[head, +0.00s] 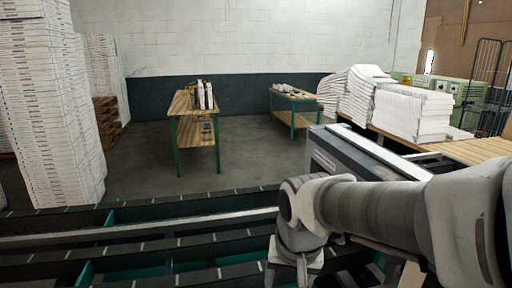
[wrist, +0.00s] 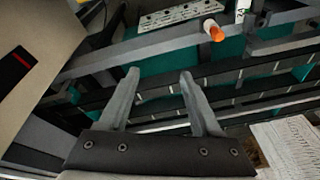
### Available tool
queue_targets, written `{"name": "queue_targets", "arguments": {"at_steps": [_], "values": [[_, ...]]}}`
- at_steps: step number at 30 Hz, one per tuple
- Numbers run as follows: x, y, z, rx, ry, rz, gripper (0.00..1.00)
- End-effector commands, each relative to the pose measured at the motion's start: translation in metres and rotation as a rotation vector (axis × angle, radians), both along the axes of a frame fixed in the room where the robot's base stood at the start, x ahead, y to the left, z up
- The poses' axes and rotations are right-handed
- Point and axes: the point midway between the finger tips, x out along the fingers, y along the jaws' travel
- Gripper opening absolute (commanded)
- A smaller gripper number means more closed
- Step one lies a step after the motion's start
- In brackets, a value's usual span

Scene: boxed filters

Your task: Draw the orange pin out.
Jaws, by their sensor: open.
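The orange pin (wrist: 215,32) shows in the wrist view at the upper right, its orange end pointing toward the camera. A pale collar or shaft sits behind the orange end, by a grey bar (wrist: 150,48). My gripper (wrist: 160,76) is open and empty, its two fingers apart below and to the left of the pin, not touching it. In the head view my arm reaches in from the right and its wrist (head: 298,225) hangs over the dark rails. The fingers and the pin cannot be made out in the head view.
A perforated light plate (wrist: 180,14) lies behind the pin. Dark rails with green parts (head: 140,215) run across the front. A grey box-like housing (head: 345,155) and a wooden bench (head: 475,150) with white stacks (head: 410,112) stand at the right. Floor (head: 145,160) beyond is partly clear.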

Motion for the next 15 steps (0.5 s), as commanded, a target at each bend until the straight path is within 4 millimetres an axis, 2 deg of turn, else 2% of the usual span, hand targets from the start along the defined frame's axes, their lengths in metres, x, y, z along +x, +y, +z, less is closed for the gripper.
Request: {"name": "queue_targets", "arguments": {"at_steps": [6,15], "values": [[0.023,0.043,-0.017,0.005,0.087,-0.035,0.65],[0.037,0.103,-0.057,-0.004,0.193,-0.097,0.65]]}}
